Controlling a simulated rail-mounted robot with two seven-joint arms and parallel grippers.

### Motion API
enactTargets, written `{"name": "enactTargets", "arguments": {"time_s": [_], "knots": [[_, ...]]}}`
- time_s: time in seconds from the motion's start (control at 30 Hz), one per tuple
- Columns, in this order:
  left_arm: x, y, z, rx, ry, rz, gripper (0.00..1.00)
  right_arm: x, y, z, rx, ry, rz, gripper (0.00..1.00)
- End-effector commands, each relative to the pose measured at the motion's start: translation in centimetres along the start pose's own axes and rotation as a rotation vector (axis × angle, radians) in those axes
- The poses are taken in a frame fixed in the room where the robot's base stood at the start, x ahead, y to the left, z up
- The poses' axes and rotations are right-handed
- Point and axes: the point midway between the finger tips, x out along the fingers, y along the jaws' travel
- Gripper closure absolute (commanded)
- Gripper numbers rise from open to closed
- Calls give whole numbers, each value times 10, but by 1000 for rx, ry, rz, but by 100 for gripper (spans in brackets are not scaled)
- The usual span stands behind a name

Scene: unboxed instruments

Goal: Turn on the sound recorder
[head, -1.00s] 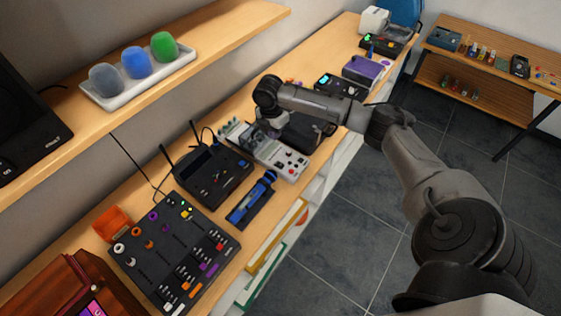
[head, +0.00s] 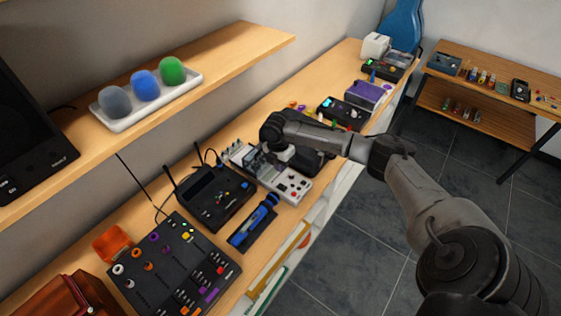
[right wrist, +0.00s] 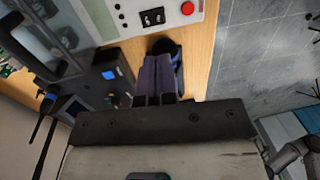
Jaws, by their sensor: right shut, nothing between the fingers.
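A blue handheld device (head: 255,222) lies on a dark base in front of the grey device. I cannot tell for sure which of these is the sound recorder. I cannot tell whether the fingers touch anything. My left gripper is not in view.
A black device with antennas (head: 212,198) stands left of the grey one, and a black mixer (head: 172,264) is nearer. A shelf (head: 235,45) with a tray of three coloured balls (head: 150,104) overhangs the bench. Open floor (head: 350,240) lies right of the bench.

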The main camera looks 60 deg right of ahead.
Motion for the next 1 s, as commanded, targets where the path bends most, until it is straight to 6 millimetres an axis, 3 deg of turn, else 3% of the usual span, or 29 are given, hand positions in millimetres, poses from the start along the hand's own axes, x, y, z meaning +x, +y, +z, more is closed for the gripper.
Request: {"name": "enactTargets", "arguments": {"time_s": [0.2,0.5,0.7,1.0], "knots": [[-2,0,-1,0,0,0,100,43,-1,0,1,1,-3,100],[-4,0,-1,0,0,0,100,83,-1,0,1,0,-2,100],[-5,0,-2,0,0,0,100,94,-1,0,0,-1,-1,100],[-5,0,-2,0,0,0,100,97,0,0,0,-1,0,100]]}}
